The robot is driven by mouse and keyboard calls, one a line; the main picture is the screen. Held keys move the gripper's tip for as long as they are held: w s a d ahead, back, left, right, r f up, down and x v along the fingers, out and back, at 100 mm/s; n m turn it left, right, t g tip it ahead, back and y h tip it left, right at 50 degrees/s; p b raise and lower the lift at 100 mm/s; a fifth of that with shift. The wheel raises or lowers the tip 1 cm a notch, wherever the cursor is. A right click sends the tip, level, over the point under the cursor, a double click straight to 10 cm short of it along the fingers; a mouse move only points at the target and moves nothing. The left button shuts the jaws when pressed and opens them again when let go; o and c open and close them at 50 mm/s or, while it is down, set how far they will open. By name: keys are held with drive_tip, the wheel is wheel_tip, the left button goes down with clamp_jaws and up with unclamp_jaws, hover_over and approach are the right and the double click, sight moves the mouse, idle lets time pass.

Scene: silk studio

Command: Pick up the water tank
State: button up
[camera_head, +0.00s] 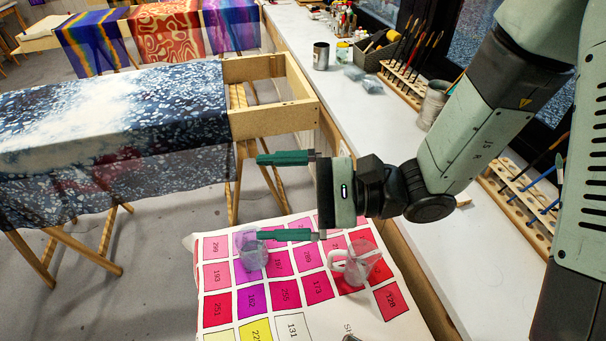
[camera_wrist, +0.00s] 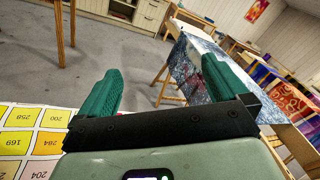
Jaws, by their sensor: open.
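Two clear vessels stand on the chart-covered table in the head view. One is a small bluish translucent cup (camera_head: 252,255); the other is a clear vessel with a handle (camera_head: 356,266), to its right. I cannot tell for sure which is the water tank. My gripper (camera_head: 260,197) is open and empty, its green fingers pointing left. In the picture its lower finger overlaps the top of the cup; whether they touch is unclear. In the wrist view my gripper (camera_wrist: 162,72) has nothing between its fingers, and neither vessel shows.
The table's numbered colour chart (camera_head: 217,282) lies below my gripper. A frame with dark speckled cloth (camera_head: 120,115) stands to the left. A long white counter (camera_head: 345,105) on the right holds brush racks (camera_head: 405,85), jars and a metal cup (camera_head: 321,56). Grey floor lies between.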

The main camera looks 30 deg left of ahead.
sight(244, 240)
drive_tip(key=a+f+m+t, duration=0.1)
drive_tip(key=f+m+t, duration=0.3)
drive_tip(key=f, duration=0.5)
drive_tip(key=w+a+f+m+t+y, duration=0.1)
drive_tip(key=a+f+m+t, duration=0.1)
drive_tip(key=f+m+t, duration=0.3)
drive_tip(key=a+f+m+t+y, duration=0.1)
drive_tip(key=f+m+t, duration=0.3)
drive_tip(key=f, duration=1)
drive_tip(key=shift+w+a+f+m, duration=0.1)
drive_tip(key=shift+a+m, duration=0.3)
drive_tip(key=shift+m, duration=0.25)
drive_tip(key=shift+w+a+m, duration=0.1)
drive_tip(key=shift+a+m, duration=0.25)
drive_tip(key=shift+m, duration=0.3)
drive_tip(key=x, duration=0.7)
drive_tip(key=shift+w+a, duration=0.15)
drive_tip(key=shift+a, duration=0.1)
drive_tip(key=c, duration=1.1)
